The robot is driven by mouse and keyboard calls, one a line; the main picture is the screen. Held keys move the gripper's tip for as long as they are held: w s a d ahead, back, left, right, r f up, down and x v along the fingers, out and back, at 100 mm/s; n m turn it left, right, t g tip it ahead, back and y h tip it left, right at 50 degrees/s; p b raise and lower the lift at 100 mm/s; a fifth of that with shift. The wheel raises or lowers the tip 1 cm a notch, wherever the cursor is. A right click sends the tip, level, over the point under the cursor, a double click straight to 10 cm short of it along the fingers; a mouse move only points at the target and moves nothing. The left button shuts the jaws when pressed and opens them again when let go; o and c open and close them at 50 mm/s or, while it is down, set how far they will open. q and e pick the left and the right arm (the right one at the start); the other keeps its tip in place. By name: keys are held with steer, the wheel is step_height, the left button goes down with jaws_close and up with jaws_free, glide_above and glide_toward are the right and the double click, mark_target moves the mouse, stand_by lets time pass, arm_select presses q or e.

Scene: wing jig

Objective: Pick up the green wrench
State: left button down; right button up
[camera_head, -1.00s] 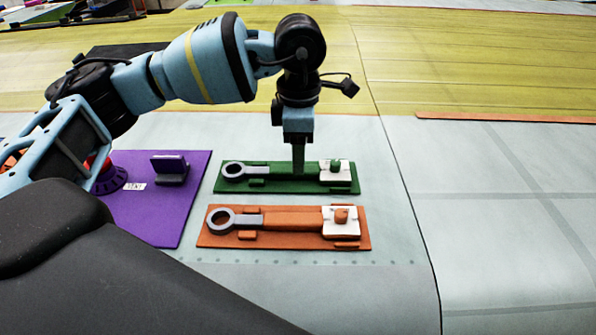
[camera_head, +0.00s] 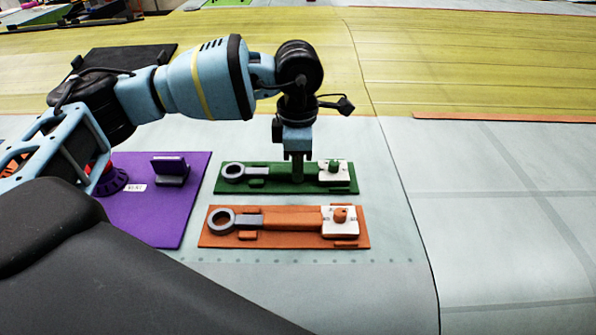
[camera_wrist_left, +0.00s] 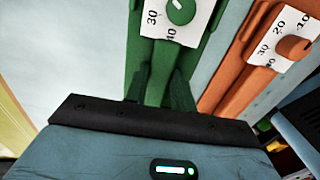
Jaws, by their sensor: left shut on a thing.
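The green wrench (camera_head: 270,172) lies on a green base plate (camera_head: 225,189), its grey ring end at the left and a white dial block with a green knob (camera_head: 333,166) at the right. My left gripper (camera_head: 298,180) points straight down at the middle of the wrench and is shut on its green handle. In the left wrist view the two fingers (camera_wrist_left: 163,92) sit on either side of the green handle (camera_wrist_left: 160,75), below the white dial (camera_wrist_left: 175,18). The wrench appears still at the plate. My right gripper is not in view.
An orange wrench (camera_head: 290,219) on an orange plate (camera_head: 215,240) lies just in front of the green one. A purple plate (camera_head: 165,220) with an upright holder (camera_head: 170,168) is at the left. The pale surface to the right is clear.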

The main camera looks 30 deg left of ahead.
arm_select(q)
steer(key=shift+r, duration=0.15)
steer(key=shift+r, duration=0.3)
step_height(320, 180, up, 2)
steer(key=shift+r, duration=0.15)
steer(key=shift+s+a+r, duration=0.25)
steer(key=shift+s+a, duration=0.05)
steer(key=shift+s, duration=0.15)
steer(key=s+a, duration=0.2)
steer(key=s, duration=0.1)
steer(key=s+a, duration=0.3)
steer(key=s, duration=0.1)
steer(key=s+a+r+b, duration=0.1)
steer(key=s+a, duration=0.1)
steer(key=s, duration=0.2)
steer(key=shift+s+a+r, duration=0.1)
steer(key=shift+s+a, duration=0.05)
steer(key=shift+a, duration=0.2)
steer(key=shift+s+a+r, duration=0.1)
steer(key=shift+s+a, duration=0.25)
steer(key=shift+s, duration=0.2)
